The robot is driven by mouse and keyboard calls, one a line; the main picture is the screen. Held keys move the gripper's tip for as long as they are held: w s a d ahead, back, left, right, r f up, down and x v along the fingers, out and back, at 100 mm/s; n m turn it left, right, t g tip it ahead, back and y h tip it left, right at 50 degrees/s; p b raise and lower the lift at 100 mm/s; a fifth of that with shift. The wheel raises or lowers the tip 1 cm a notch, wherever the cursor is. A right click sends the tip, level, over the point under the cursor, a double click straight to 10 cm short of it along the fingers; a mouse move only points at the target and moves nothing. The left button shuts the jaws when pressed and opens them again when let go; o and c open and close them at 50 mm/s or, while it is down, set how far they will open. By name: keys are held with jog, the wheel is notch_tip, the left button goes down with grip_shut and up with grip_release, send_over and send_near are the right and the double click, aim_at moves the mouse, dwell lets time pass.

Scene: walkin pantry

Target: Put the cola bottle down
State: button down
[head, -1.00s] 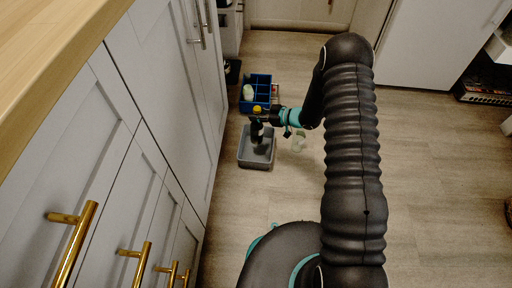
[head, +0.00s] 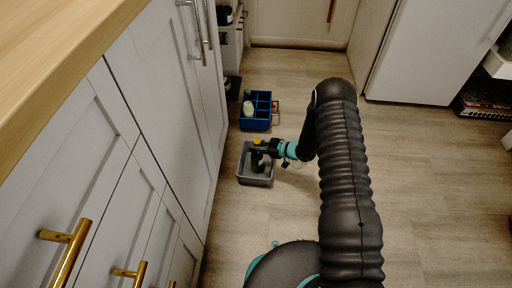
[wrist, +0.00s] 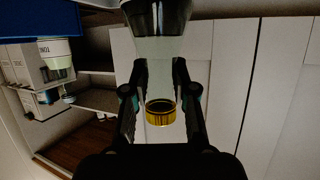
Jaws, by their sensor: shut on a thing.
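The cola bottle has a gold-yellow cap (head: 257,141) and a dark body (head: 256,161). It is roughly upright over or inside the grey bin (head: 241,179); whether its base touches the bin floor is hidden. My gripper (head: 264,147) is shut on the bottle's neck. In the wrist view, the fingers of my gripper (wrist: 160,90) flank the clear neck, with the cap (wrist: 160,113) towards me and the dark cola (wrist: 158,16) at the top edge.
A blue divided caddy (head: 256,125) stands just behind the bin, holding a pale bottle (head: 249,108). Grey cabinets (head: 165,90) run close along the left. Open floor (head: 430,180) lies to the right.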

jog(key=c, duration=0.9)
grip_release()
jog(key=shift+d, duration=0.1)
